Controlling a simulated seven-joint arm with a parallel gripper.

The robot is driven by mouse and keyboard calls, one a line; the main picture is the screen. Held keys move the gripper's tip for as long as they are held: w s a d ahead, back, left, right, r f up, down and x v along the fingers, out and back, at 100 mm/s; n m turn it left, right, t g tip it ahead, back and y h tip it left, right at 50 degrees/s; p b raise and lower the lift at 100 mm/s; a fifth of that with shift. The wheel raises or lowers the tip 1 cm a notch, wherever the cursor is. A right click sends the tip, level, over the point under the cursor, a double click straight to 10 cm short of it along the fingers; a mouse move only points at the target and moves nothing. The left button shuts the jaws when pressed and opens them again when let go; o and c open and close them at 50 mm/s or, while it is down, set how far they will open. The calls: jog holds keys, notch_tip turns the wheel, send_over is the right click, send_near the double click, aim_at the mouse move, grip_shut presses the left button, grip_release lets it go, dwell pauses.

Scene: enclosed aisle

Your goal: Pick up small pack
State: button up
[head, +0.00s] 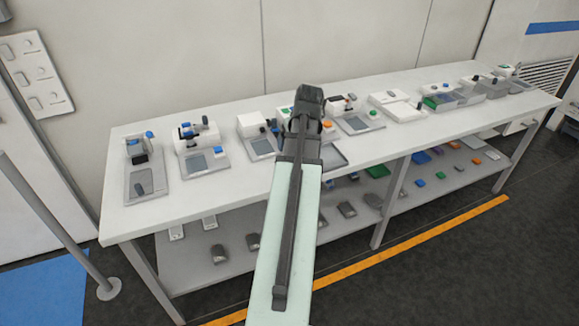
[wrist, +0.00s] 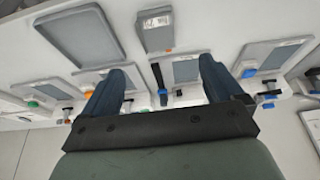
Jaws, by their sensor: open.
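A small grey pack (wrist: 155,30) with a white printed label on its end lies on the white bench top in the wrist view. It is near the top centre, beyond the fingertips and roughly in line with the gap between them. My gripper (wrist: 160,75) is open, with its two dark blue fingers apart and nothing between them. The pack is apart from both fingers. In the head view, my arm reaches over the middle of the bench (head: 240,187), and I cannot make out the pack there; the arm may hide it.
A shallow grey tray (wrist: 80,38) lies beside the pack. Several devices on grey bases line the back of the bench, including a white one with a blue knob (head: 200,145). A lower shelf (head: 285,235) holds several small items. The front left bench top is clear.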

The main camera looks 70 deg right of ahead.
jog(key=x, duration=0.8)
jog(key=shift+d, duration=0.15)
jog(key=shift+x, duration=2.6)
jog(key=shift+s+f, duration=0.1)
jog(key=shift+s, duration=0.05)
jog(key=shift+c, duration=0.4)
jog(key=c, duration=1.2)
jog(key=shift+o, duration=0.2)
